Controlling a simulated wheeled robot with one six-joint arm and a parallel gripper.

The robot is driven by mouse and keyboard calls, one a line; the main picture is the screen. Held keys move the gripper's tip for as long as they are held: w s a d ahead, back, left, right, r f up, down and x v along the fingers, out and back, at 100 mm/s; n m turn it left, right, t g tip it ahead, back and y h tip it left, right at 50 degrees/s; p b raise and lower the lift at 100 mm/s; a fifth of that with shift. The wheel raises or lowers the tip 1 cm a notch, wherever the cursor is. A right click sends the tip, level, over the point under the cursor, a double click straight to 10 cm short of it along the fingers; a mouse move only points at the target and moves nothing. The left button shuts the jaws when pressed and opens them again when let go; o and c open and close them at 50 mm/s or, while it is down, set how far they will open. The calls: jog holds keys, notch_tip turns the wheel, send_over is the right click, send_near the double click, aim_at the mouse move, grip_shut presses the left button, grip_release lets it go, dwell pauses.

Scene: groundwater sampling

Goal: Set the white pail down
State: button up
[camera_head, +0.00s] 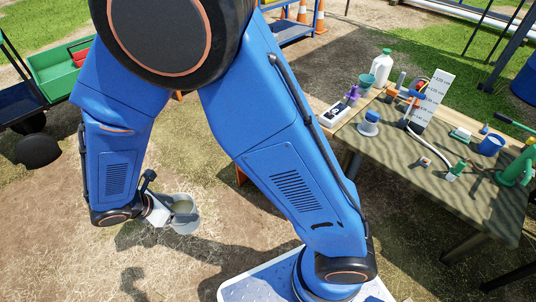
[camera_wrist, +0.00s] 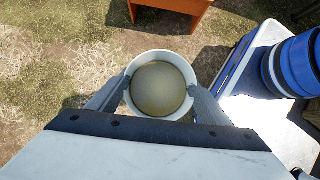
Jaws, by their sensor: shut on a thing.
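The white pail (camera_head: 184,219) is at the lower left in the head view, at the end of my arm. In the wrist view the pail (camera_wrist: 130,92) is seen from above, round, with murky brownish content inside its rim. My gripper (camera_wrist: 160,98) has a finger on each side of the pail and is shut on it. In the head view my gripper (camera_head: 160,211) reaches the pail from its left. The pail looks upright. I cannot tell whether its base touches the ground.
A table (camera_head: 380,150) with bottles, cups and tools stands at the right. A green cart (camera_head: 55,70) is at the upper left. An orange-brown piece of furniture (camera_wrist: 175,8) is at the top of the wrist view. Bare dirt and dry grass around the pail are clear.

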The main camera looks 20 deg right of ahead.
jog(key=w+d+f+m+g, duration=0.1)
jog(key=w+d, duration=0.6)
jog(key=d, duration=0.4)
jog(key=w+d+f+m, duration=0.1)
jog(key=w+d, duration=0.5)
jog(key=d, duration=0.6)
jog(key=w+d+f+m+g, duration=0.1)
jog(key=w+d+m, duration=0.1)
jog(key=w+d, duration=0.7)
jog(key=s+d+f, duration=0.1)
jog(key=s+d, duration=0.2)
jog(key=d, duration=1.5)
jog(key=shift+m+g+h, duration=0.3)
jog(key=shift+m+h, duration=0.1)
jog(key=shift+m, duration=0.1)
jog(key=shift+s+d+f, duration=0.1)
jog(key=shift+d+f, duration=0.05)
jog(key=shift+f, duration=4.7)
jog(key=shift+f, duration=0.15)
jog(key=o, duration=2)
